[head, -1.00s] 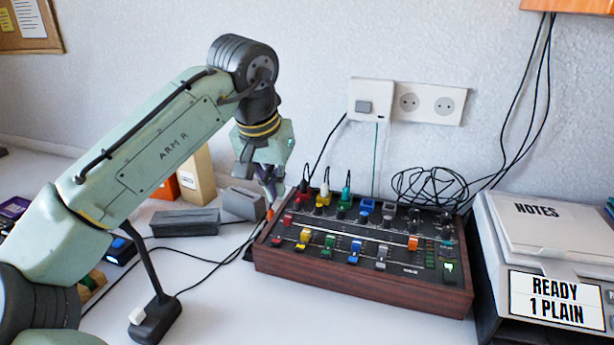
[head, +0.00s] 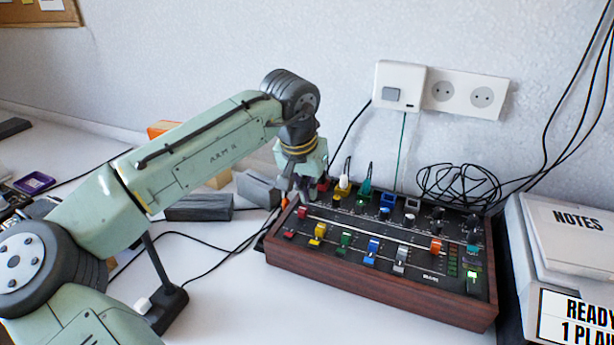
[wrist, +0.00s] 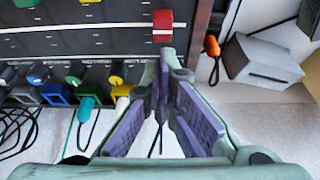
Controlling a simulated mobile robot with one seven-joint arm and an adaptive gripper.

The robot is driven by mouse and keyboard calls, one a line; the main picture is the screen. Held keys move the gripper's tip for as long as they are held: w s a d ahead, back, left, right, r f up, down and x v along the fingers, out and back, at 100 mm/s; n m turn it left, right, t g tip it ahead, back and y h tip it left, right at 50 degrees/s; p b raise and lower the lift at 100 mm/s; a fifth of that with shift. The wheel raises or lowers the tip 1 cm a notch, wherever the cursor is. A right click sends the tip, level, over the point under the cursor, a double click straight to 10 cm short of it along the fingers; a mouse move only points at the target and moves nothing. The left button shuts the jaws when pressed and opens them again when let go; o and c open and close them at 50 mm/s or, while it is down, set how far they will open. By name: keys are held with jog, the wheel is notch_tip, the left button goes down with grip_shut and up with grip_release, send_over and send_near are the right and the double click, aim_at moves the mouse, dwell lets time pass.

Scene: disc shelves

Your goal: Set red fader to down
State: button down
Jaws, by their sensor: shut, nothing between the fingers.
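The mixer (head: 380,290) is a dark panel in a wooden case on the table. Its red fader (head: 302,211) is at the left end of the fader row and sits farther back on its track than the yellow fader (head: 320,230) and green fader beside it. In the wrist view the red fader (wrist: 163,25) has a white band and lies just past my fingertips. My gripper (head: 296,190) is shut and empty, pointing down over the mixer's back left corner. The wrist view shows my gripper (wrist: 165,68) with a small gap to the red fader; contact is not clear.
A grey block (head: 258,190) is to the left. Loose cables lie left and behind. The table in front is clear.

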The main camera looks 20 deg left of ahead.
aim_at(305, 207)
jog(key=shift+w+f, duration=0.1)
jog(key=shift+f, duration=0.15)
jog(key=shift+s, duration=1.75)
